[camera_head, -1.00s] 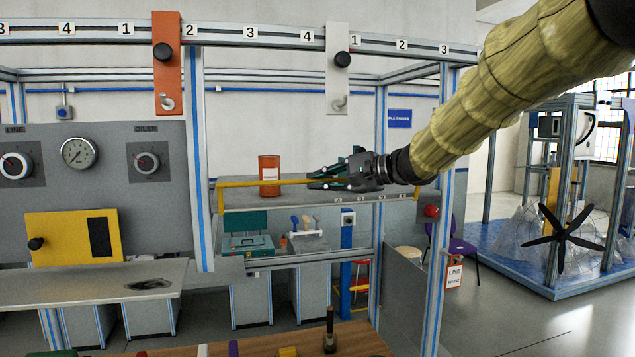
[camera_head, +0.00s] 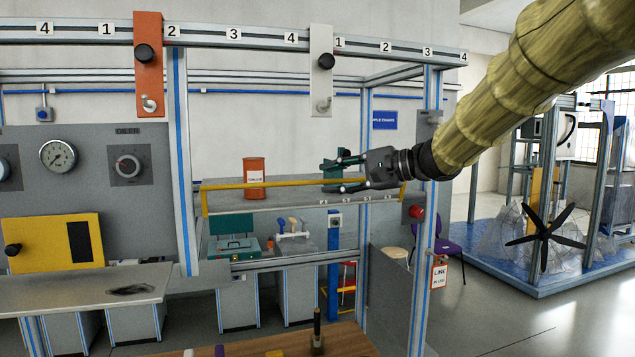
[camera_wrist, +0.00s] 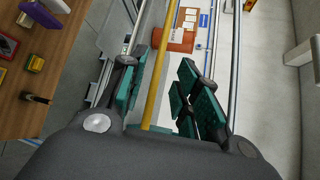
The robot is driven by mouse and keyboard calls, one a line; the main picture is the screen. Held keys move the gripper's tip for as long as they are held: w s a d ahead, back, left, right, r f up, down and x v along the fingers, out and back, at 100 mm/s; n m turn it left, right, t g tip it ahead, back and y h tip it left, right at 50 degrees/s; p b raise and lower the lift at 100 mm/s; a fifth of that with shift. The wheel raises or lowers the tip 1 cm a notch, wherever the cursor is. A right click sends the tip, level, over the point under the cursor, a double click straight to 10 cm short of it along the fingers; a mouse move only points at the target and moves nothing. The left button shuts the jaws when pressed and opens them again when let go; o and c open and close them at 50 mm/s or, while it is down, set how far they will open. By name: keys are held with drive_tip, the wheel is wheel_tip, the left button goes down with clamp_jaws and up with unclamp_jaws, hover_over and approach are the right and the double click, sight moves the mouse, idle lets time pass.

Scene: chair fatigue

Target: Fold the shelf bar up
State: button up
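The shelf bar is a thin yellow rail (camera_head: 265,184) along the front of the grey shelf (camera_head: 230,202), with short bent ends. It runs level, slightly above the shelf's front edge. My gripper (camera_head: 343,172), dark with green finger pads, is at the right half of the bar. In the wrist view the bar (camera_wrist: 154,82) runs lengthwise between the spread fingers of my gripper (camera_wrist: 160,95), nearer the left pads. The fingers are apart and not closed on it. Whether the bar touches the palm cannot be told.
An orange-red can (camera_head: 254,178) stands on the shelf behind the bar. A red button (camera_head: 416,211) is on the right post (camera_head: 419,270). Orange (camera_head: 148,75) and white (camera_head: 321,75) hook plates hang above. A wooden table (camera_head: 345,343) is below.

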drive_tip(key=shift+v, duration=2.3)
